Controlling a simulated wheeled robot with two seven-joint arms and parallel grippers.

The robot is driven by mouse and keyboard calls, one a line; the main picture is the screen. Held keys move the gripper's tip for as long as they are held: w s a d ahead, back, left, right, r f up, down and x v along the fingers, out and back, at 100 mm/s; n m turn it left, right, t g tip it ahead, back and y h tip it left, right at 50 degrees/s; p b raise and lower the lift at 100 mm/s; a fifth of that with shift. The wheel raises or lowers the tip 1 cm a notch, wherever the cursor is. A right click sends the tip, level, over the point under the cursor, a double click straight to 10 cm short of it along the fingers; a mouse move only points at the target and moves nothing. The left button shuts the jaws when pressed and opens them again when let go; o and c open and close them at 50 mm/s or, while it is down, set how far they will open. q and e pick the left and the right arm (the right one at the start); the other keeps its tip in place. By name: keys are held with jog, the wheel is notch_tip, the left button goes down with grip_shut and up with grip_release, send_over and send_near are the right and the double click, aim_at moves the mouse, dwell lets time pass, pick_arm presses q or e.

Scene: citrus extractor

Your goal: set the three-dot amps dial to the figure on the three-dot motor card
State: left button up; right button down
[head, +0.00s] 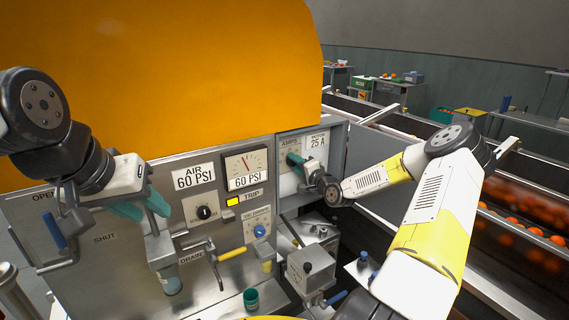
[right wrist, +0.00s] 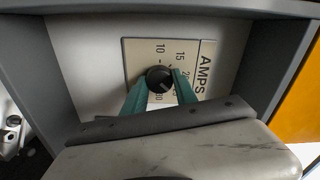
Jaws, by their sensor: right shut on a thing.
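The amps dial plate (right wrist: 137,60) is in an open grey box on the machine's right; its AMPS label also shows in the head view (head: 289,141). In the right wrist view, its black knob (right wrist: 159,79) sits between the teal fingers of my right gripper (right wrist: 160,84), which is shut on it. The figures 10, 15 and 20 show; fingers hide part of the scale. I cannot tell the pointer's setting. The motor card (head: 317,140) beside the dial reads 25 A; its dots are too small to make out. My left gripper (head: 143,208) is open and empty before the panel.
A green cup (head: 251,298) stands below. A conveyor with oranges runs at the right.

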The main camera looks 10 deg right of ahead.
jog(key=shift+f+m, duration=0.15)
jog(key=shift+m, duration=0.25)
jog(key=c, duration=1)
grip_release()
jog(key=shift+o, duration=0.2)
jog(key=v, duration=0.8)
jog(key=shift+w, duration=0.1)
